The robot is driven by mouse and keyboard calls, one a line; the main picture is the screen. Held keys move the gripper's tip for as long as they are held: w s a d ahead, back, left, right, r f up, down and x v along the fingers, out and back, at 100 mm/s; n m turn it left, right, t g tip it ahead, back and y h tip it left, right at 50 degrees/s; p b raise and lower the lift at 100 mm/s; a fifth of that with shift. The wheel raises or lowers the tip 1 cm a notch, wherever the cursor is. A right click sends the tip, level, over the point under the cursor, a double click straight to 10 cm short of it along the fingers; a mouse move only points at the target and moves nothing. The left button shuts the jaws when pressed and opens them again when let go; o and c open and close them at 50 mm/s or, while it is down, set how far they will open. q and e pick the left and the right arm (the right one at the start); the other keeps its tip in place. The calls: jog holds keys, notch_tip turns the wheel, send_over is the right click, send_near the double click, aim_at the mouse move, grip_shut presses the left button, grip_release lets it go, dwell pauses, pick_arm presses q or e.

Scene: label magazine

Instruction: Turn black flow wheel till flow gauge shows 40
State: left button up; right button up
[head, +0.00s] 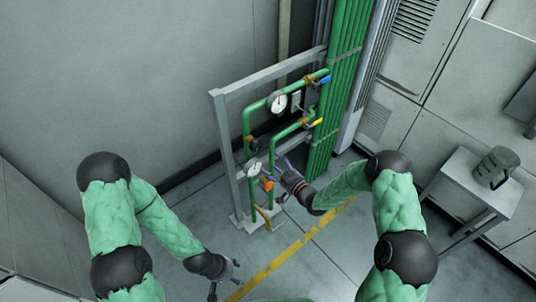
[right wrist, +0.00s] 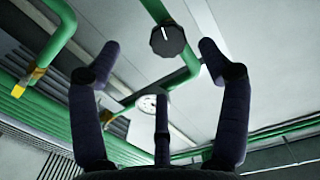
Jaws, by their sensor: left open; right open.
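The black wheel (right wrist: 168,40) is a round knob with a white pointer mark, on a green pipe in the right wrist view. A dark round part (head: 254,146) on the rack in the head view looks like it. My right gripper (head: 279,178) is open beside the pipe rack; in its wrist view its fingers (right wrist: 158,47) spread either side of the wheel, with no visible contact. A white upper gauge (head: 278,103) and a lower gauge (head: 254,169) show; their readings are too small to tell. A gauge (right wrist: 146,104) also shows behind the fingers. My left gripper (head: 232,275) is open and empty, low at the front.
A grey frame (head: 225,140) carries green pipes with a blue-handled valve (head: 325,79), a yellow handle (head: 317,122) and an orange part (head: 267,184). A small table (head: 462,178) with a green-grey canister (head: 494,166) stands right. Floor in front is clear.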

aim_at(258, 147)
jog(key=shift+t, duration=0.3)
jog(key=x, duration=0.3)
jog(key=r+b+x, duration=0.1)
jog(key=x, duration=0.2)
jog(key=b+x, duration=0.1)
jog(key=x, duration=0.2)
jog(key=shift+r, duration=0.15)
jog(key=shift+b+x, duration=0.3)
jog(key=shift+x, duration=0.5)
jog(key=shift+r, duration=0.1)
jog(key=c, duration=1.2)
